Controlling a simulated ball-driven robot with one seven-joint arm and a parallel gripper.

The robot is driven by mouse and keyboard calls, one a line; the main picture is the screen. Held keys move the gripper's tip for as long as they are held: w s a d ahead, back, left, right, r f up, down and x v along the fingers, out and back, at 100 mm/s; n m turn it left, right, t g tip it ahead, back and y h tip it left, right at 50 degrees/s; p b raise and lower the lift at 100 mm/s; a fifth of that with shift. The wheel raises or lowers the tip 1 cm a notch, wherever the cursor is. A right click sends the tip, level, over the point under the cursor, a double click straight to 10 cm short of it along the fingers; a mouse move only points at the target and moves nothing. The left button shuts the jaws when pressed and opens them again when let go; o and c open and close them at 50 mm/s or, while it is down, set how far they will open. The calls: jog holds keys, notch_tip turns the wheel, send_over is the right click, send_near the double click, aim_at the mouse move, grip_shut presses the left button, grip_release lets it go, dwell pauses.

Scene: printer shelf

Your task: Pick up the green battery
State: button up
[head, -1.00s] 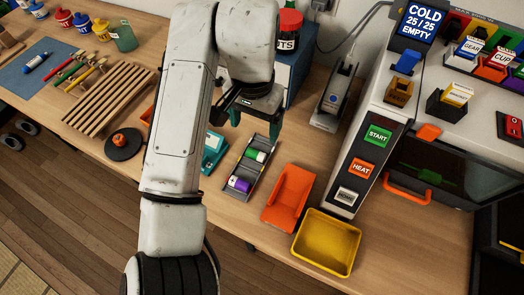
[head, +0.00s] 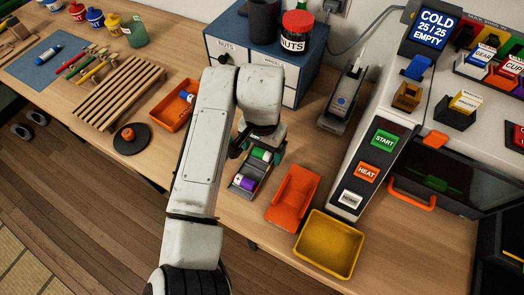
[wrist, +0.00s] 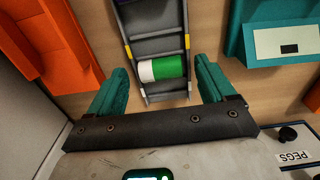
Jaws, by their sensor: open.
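The green battery (head: 261,155), green with a white end, lies across a grey slotted rack (head: 254,178) on the bench. In the wrist view the green battery (wrist: 166,68) lies between the teal fingers of my gripper (wrist: 162,66), with a gap on each side. My gripper (head: 259,148) is open and empty, above the rack's far end in the head view, where it partly hides the battery. A purple battery (head: 244,184) with a white end lies in the rack's near part. The wrist view cannot settle the height above the battery.
An orange holder (head: 293,190) and a yellow bin (head: 329,245) stand right of the rack. A blue drawer cabinet (head: 229,32) stands behind my gripper. A teal device (wrist: 275,35) lies close beside the rack in the wrist view. A grey machine (head: 341,100) stands behind, right.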

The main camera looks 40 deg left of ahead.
jog(key=c, duration=1.2)
